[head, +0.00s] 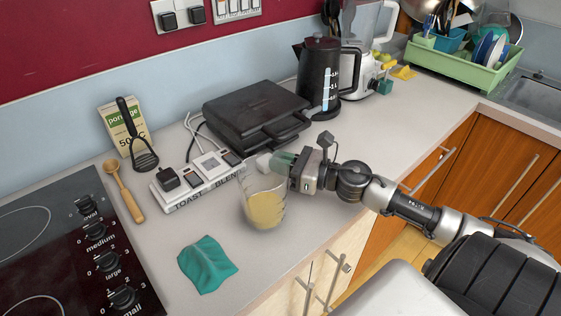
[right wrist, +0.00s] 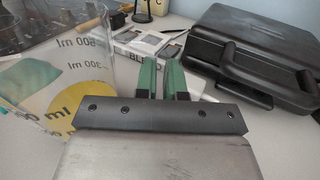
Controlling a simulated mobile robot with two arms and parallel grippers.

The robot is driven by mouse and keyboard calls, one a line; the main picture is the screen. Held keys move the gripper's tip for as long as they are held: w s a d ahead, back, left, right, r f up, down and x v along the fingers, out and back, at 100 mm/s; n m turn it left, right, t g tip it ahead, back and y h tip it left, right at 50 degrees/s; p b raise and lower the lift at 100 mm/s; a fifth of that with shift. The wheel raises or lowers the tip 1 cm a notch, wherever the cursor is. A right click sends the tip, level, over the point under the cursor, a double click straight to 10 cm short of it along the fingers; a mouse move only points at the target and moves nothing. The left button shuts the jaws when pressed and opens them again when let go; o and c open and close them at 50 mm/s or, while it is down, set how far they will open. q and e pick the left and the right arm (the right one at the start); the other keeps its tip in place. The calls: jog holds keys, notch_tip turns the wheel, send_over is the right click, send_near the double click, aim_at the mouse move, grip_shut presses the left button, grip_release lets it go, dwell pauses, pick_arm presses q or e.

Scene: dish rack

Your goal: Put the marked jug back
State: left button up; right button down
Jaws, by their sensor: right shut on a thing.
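The marked jug (head: 250,203) is clear, with a yellow content low inside, at the middle of the counter in the head view. In the right wrist view the jug (right wrist: 70,60) fills the left side, and its ml markings show. My right gripper (head: 281,161) is at the jug's upper right side, its green fingers shut on the jug; the exact grip point, probably the handle, is partly hidden. The fingers (right wrist: 161,78) are close together in the right wrist view. I cannot tell whether the jug's base touches the counter. My left gripper is not in view.
A labelled power strip (head: 200,178) lies behind the jug, with a black closed grill (head: 255,112) beyond it. A teal cloth (head: 207,263) lies front left, near the black hob (head: 60,250). A black kettle (head: 318,75), blender (head: 368,50) and green dish rack (head: 460,68) stand at the back right.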

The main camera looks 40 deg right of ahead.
jog(key=shift+f, duration=0.2)
jog(key=c, duration=1.1)
grip_release()
jog(key=shift+c, duration=0.2)
jog(key=c, duration=0.4)
jog(key=shift+s+d, duration=0.1)
jog(key=shift+s, duration=0.05)
